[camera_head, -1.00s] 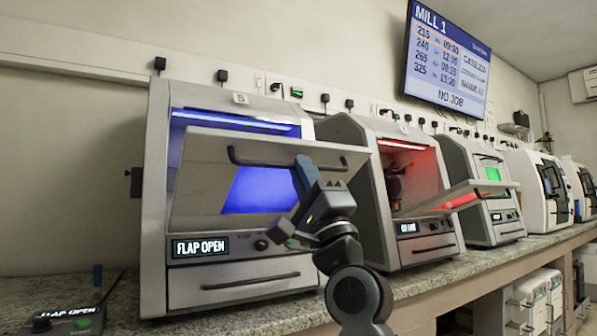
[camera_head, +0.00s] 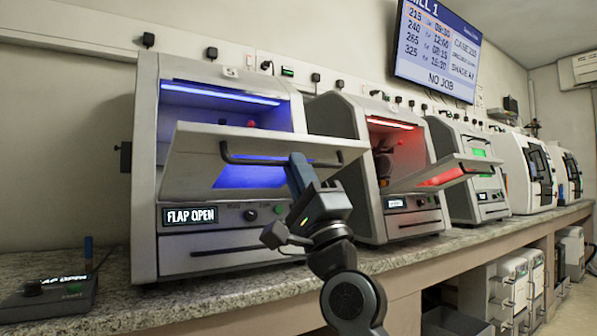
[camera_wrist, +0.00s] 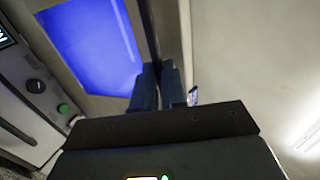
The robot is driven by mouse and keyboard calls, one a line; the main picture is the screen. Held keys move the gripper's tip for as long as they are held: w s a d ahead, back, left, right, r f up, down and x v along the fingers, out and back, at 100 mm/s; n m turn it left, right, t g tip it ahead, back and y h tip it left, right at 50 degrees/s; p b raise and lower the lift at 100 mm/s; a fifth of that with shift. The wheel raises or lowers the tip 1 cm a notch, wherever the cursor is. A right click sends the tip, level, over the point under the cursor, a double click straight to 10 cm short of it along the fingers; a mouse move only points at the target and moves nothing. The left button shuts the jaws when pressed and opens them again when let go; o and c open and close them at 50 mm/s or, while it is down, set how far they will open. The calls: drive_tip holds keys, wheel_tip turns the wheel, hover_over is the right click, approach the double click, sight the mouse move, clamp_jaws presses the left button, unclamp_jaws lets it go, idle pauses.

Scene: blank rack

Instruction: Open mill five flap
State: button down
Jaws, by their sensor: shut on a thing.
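Mill five (camera_head: 145,185) is the grey machine at the left with a "5" label and blue light inside. Its flap (camera_head: 190,150) is tilted outward, its upper edge away from the body, and the lit interior shows above it. The display (camera_head: 190,216) reads "FLAP OPEN". My gripper (camera_head: 294,162) is shut on the flap's dark bar handle (camera_head: 240,160), right of the handle's middle. In the wrist view, my gripper's fingers (camera_wrist: 158,85) close on the dark handle (camera_wrist: 148,30), with the flap's blue window (camera_wrist: 95,45) beside them. The fingertips' far side is hidden.
A red-lit mill (camera_head: 350,120) stands close on the right, its flap (camera_head: 445,175) sticking out. More mills continue right along the granite counter (camera_head: 60,265). A small control box (camera_head: 50,292) sits at the counter's left. A wall screen (camera_head: 437,50) hangs above.

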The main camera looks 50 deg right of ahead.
drive_tip(key=c, duration=1.2)
unclamp_jaws()
drive_tip(key=shift+w+d+f, duration=0.15)
drive_tip(key=shift+w+f, duration=0.35)
drive_tip(key=shift+w, duration=0.1)
drive_tip(key=shift+s+r, duration=0.15)
drive_tip(key=b+v, duration=0.1)
drive_tip(key=v, duration=0.6)
drive_tip(key=shift+s+f, duration=0.25)
drive_tip(key=shift+s, duration=0.05)
drive_tip(key=shift+f, duration=0.1)
